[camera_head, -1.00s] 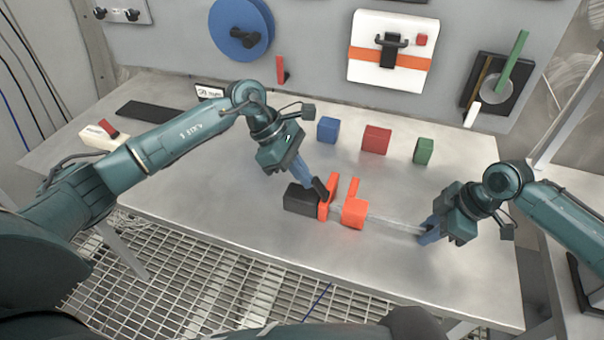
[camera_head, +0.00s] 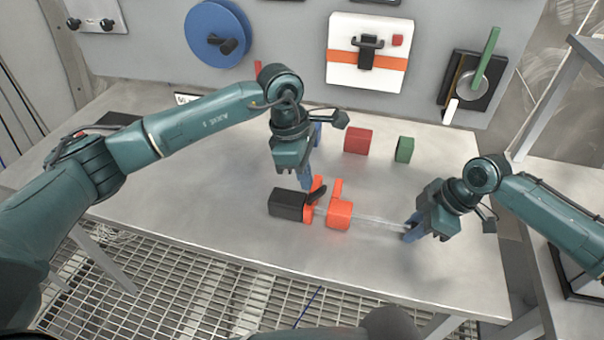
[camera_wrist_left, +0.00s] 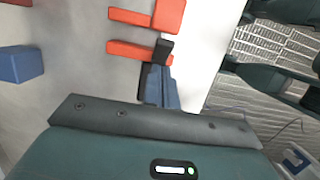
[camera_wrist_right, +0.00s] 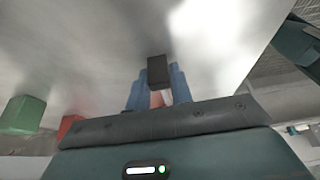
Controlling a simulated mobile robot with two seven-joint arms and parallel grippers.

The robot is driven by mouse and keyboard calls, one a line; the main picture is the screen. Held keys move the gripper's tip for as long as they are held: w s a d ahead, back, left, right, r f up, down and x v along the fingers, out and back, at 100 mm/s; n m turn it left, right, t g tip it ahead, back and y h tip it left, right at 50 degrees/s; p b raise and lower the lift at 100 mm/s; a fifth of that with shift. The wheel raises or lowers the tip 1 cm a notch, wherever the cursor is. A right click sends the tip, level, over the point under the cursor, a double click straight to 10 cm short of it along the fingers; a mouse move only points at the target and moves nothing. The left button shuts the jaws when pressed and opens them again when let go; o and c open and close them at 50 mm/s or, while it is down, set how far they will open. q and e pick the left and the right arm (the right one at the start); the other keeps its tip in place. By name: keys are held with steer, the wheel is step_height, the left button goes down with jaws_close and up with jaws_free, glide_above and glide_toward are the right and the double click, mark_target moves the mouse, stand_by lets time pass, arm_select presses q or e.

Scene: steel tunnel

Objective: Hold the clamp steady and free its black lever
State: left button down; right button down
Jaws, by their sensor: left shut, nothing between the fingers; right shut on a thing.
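The clamp lies on the steel table, with a black handle (camera_head: 287,204) at its left end, two orange jaws (camera_head: 339,214) and a thin shiny bar (camera_head: 378,224) running right. Its black lever (camera_head: 317,195) leans up to the right by the left orange jaw; it also shows in the left wrist view (camera_wrist_left: 163,49). My left gripper (camera_head: 306,182) is shut and empty, its blue fingertips close beside the lever; I cannot tell whether they touch. My right gripper (camera_head: 410,232) is shut on the bar's right end, where a dark end piece (camera_wrist_right: 158,70) shows between its fingers.
Behind the clamp stand a red block (camera_head: 357,140), a green block (camera_head: 404,149) and a blue block (camera_wrist_left: 20,64), mostly hidden by my left arm in the head view. A panel (camera_head: 290,60) with a blue disc (camera_head: 216,34) rises at the back. The front table is clear.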

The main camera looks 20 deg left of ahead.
mark_target(322, 188)
arm_select(q)
steer(key=shift+r, duration=0.1)
steer(key=shift+r, duration=0.7)
steer(key=d+r, duration=0.3)
steer(key=r, duration=0.6)
steer(key=shift+d+r, duration=0.2)
steer(key=shift+d, duration=0.1)
arm_select(e)
steer(key=c, duration=1.2)
jaws_free()
steer(key=shift+o, duration=0.2)
